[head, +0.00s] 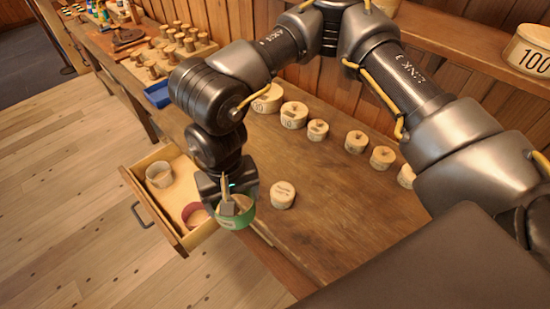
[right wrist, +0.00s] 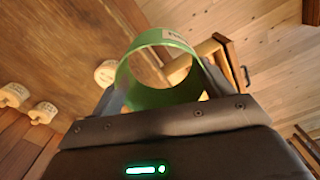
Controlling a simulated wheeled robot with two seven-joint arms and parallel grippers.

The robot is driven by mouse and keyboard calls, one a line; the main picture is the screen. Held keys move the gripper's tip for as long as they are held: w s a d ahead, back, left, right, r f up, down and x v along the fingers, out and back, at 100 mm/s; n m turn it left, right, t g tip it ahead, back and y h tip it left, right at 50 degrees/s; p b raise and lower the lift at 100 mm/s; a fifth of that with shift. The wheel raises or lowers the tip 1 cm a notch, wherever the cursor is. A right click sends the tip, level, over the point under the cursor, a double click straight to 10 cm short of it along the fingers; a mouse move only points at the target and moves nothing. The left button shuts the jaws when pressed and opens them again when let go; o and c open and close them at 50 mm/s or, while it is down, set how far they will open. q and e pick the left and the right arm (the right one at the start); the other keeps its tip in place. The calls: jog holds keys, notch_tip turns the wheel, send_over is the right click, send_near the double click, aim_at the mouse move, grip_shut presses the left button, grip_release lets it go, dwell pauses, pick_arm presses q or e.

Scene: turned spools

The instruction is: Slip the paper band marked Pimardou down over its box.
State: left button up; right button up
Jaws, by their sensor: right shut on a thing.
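My right gripper (head: 233,206) is shut on a green paper band (head: 250,215), an open ring with a small pale label. The label is too small to read. The right wrist view shows the band (right wrist: 150,97) between the two fingers, its opening clear through. The band is held near the table's front edge, beside the open drawer. A round pale wooden box (head: 282,194) with dark lettering on its lid stands on the table just right of the band, apart from it. Its lettering is not legible. My left gripper is not in view.
The open drawer (head: 137,188) holds a cream band (head: 159,174) and a reddish band (head: 190,209). Several round boxes, one of them (head: 293,115), stand in a row along the table's back. A blue tray (head: 158,94) lies farther left. The table's front middle is clear.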

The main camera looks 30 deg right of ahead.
jog(key=w+d+f+m+p, duration=0.1)
jog(key=d+m+p, duration=0.1)
jog(key=d+m, duration=0.2)
jog(key=w+d+f+m+p, duration=0.2)
jog(key=d+m+p, duration=0.1)
jog(key=d, duration=0.3)
jog(key=w+d+f+m+p, duration=0.2)
jog(key=d+m, duration=0.3)
jog(key=shift+f+p, duration=0.15)
jog(key=shift+p, duration=0.25)
jog(key=shift+d, duration=0.1)
jog(key=shift+f, duration=0.2)
jog(key=shift+f+b, duration=0.8)
jog(key=shift+f, duration=0.2)
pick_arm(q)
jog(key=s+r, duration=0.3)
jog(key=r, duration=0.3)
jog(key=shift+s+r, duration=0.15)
pick_arm(e)
jog(key=shift+f, duration=0.4)
